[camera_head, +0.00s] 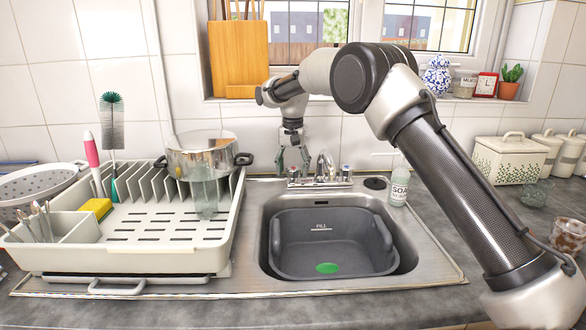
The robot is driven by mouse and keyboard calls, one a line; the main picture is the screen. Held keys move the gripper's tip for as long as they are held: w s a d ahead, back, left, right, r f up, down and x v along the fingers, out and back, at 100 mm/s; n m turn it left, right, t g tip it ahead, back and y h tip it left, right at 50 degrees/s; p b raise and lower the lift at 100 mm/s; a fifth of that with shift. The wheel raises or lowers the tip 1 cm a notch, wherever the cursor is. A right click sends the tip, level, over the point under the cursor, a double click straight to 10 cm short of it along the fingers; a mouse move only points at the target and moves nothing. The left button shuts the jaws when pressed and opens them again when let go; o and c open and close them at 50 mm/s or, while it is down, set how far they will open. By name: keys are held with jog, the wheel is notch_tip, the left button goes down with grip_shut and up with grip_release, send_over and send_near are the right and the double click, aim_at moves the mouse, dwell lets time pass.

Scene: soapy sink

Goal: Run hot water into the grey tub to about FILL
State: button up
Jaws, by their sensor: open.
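The grey tub (290,255) sits in the sink basin. A white FILL mark shows on its inner back wall, and a green oval lies at its bottom. No water shows in it. The chrome tap (323,166) stands behind the basin, with one handle on the left (293,174) and one on the right (346,171). No stream shows from the spout. My gripper (293,166) points down with its fingers apart, just above or around the left handle. I cannot tell whether they touch it. The handles' colour marks are too small to tell.
A dish rack (150,262) with a pot (203,150), a glass and brushes fills the left side. A soap bottle (398,184) stands at the sink's back right. White canisters (511,160) and jars stand on the right counter. My arm spans the right side.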

jog(key=c, duration=1)
jog(key=shift+c, duration=0.2)
jog(key=shift+n, duration=0.4)
jog(key=n, duration=0.3)
jog(key=shift+d, duration=0.15)
jog(key=shift+d+n, duration=0.1)
jog(key=shift+n, duration=2.1)
jog(key=shift+w, duration=0.1)
jog(key=o, duration=1)
